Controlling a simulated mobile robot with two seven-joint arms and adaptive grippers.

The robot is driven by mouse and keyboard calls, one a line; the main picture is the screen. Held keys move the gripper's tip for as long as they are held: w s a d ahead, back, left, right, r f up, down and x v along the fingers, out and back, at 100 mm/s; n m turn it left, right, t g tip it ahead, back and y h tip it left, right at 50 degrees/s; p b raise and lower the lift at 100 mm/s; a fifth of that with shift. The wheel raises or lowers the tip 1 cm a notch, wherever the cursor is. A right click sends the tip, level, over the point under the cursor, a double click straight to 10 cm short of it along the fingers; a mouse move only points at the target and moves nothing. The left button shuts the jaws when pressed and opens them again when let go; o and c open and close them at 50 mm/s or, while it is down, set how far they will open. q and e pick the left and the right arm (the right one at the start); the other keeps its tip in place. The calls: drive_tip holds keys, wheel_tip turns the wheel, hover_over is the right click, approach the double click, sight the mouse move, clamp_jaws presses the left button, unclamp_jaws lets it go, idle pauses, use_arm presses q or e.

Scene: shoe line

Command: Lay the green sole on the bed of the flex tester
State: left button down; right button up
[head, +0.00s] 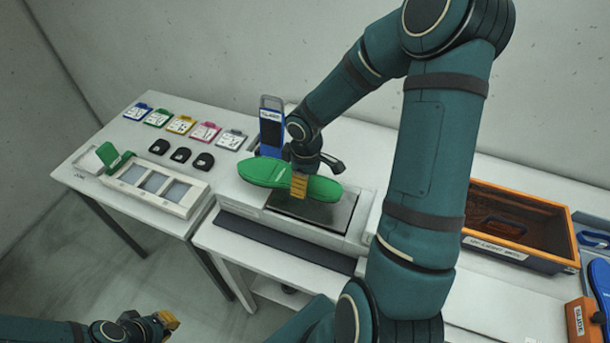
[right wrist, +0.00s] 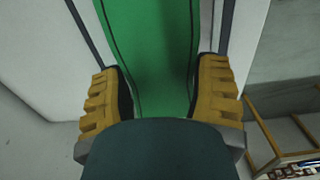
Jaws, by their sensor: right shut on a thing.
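The green sole (head: 265,172) lies crosswise over the white flex tester (head: 290,222), in front of its blue upright. Its right part overlaps the dark bed plate (head: 335,213) in the picture; I cannot tell whether it touches the bed. My right gripper (head: 299,187) is shut on the sole near its middle. In the right wrist view the green sole (right wrist: 155,60) runs between the yellow fingers (right wrist: 162,95). My left gripper (head: 160,322) is low at the left, over the floor and away from the sole; its finger opening is unclear.
Left of the tester, a table holds a white tray with grey panels (head: 152,186), several colored tags (head: 180,124) and black pieces (head: 180,154). An orange-rimmed box (head: 530,198) stands at the right, beside blue soles (head: 598,275). My right arm covers the tester's right side.

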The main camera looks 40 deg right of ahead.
drive_tip(key=shift+f+b, duration=1.95)
drive_tip(key=shift+f, duration=0.55)
drive_tip(key=o, duration=1.3)
wheel_tip(320, 180, up, 12)
drive_tip(key=shift+r, duration=0.1)
drive_tip(key=shift+s, duration=0.1)
